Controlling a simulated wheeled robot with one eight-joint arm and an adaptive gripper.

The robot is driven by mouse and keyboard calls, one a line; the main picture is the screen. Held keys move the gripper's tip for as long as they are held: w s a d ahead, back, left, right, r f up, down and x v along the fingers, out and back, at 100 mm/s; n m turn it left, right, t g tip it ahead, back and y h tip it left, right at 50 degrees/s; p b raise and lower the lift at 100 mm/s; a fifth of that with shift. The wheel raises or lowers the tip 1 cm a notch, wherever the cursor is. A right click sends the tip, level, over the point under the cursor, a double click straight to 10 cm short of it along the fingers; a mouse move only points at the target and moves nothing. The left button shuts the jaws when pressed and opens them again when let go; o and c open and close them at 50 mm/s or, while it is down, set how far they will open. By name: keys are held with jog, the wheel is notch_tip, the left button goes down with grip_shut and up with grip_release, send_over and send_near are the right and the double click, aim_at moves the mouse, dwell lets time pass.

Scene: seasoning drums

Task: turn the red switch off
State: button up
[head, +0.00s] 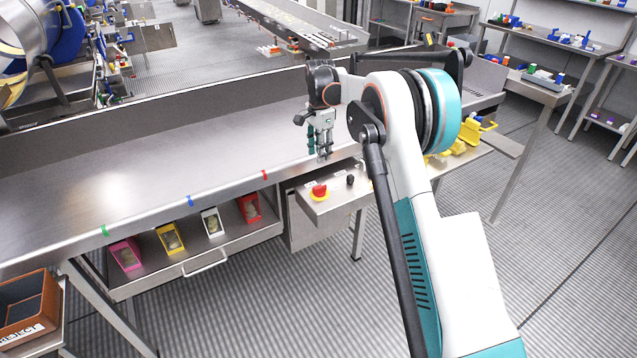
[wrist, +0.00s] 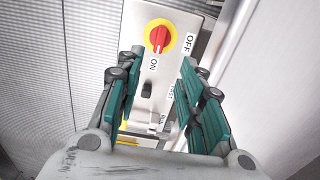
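The red switch (head: 319,190) is a rotary knob on a yellow round plate, on a steel control box (head: 338,200) at the table's front. In the wrist view the red switch (wrist: 158,37) shows beyond my fingertips, with its handle lying roughly along the line toward the "ON" label (wrist: 153,64). The "OFF" label (wrist: 190,42) is to its right. My gripper (head: 321,157) points down above and behind the box, apart from the switch. In the wrist view my gripper (wrist: 161,58) is open, with nothing between its fingers.
A small black knob (head: 350,180) sits on the same box, right of the switch. The long steel table (head: 150,170) is bare behind it. Pink, yellow, white and red bins (head: 171,239) stand on the shelf below. Yellow parts (head: 470,135) lie right of my arm.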

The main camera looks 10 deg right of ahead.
aim_at(320, 186)
notch_tip(320, 186, down, 14)
jog(key=b, duration=0.4)
dwell(0.3)
grip_shut()
